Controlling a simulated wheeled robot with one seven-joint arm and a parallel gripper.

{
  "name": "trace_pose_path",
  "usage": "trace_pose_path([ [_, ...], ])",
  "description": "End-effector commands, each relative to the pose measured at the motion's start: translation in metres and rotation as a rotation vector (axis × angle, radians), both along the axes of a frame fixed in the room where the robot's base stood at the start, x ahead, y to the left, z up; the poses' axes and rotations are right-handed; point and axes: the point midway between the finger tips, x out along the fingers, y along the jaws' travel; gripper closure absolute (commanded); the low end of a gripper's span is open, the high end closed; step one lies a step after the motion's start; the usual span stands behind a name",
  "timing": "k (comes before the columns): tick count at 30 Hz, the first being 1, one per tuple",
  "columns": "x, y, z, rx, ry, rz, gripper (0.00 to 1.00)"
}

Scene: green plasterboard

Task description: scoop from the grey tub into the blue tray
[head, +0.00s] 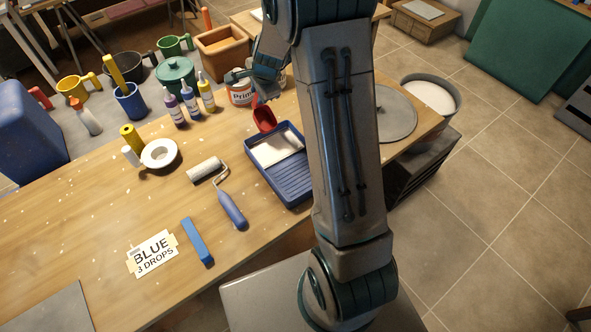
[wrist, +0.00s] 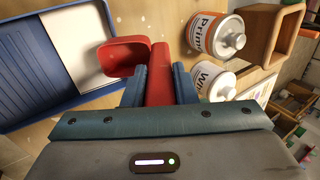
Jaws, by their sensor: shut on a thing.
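My gripper (head: 266,88) is shut on the handle of a red scoop (head: 264,118). In the wrist view the red scoop (wrist: 125,57) lies between my two fingers (wrist: 160,85), its bowl to the left. I see only red on the bowl and no load. The blue tray (head: 292,183) lies on the table just below and right of the scoop, with white material in its well. The tray also shows in the wrist view (wrist: 25,75), beside the bowl. The grey tub (head: 456,101), holding white material, stands right of my arm, partly hidden.
A primer can (head: 238,92), small bottles (head: 190,102) and a green pot (head: 176,80) stand left of my gripper. A paint roller (head: 232,210), a blue block (head: 197,241) and a card (head: 153,254) lie at the front. A grey disc (head: 398,115) lies right of my arm.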

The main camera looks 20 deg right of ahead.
Motion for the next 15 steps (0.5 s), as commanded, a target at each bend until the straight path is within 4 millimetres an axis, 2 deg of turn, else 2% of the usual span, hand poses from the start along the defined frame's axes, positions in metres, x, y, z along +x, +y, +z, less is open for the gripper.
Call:
trace_pose_path([
  [1, 0.000, 0.000, 0.000, 0.000, 0.000, 0.000, 0.89],
  [2, 0.000, 0.000, 0.000, 0.000, 0.000, 0.000, 0.97],
  [3, 0.000, 0.000, 0.000, 0.000, 0.000, 0.000, 0.99],
  [8, 0.000, 0.000, 0.005, 0.000, -0.001, 0.000, 0.99],
  [15, 0.000, 0.000, 0.026, 0.000, -0.001, 0.001, 0.99],
])
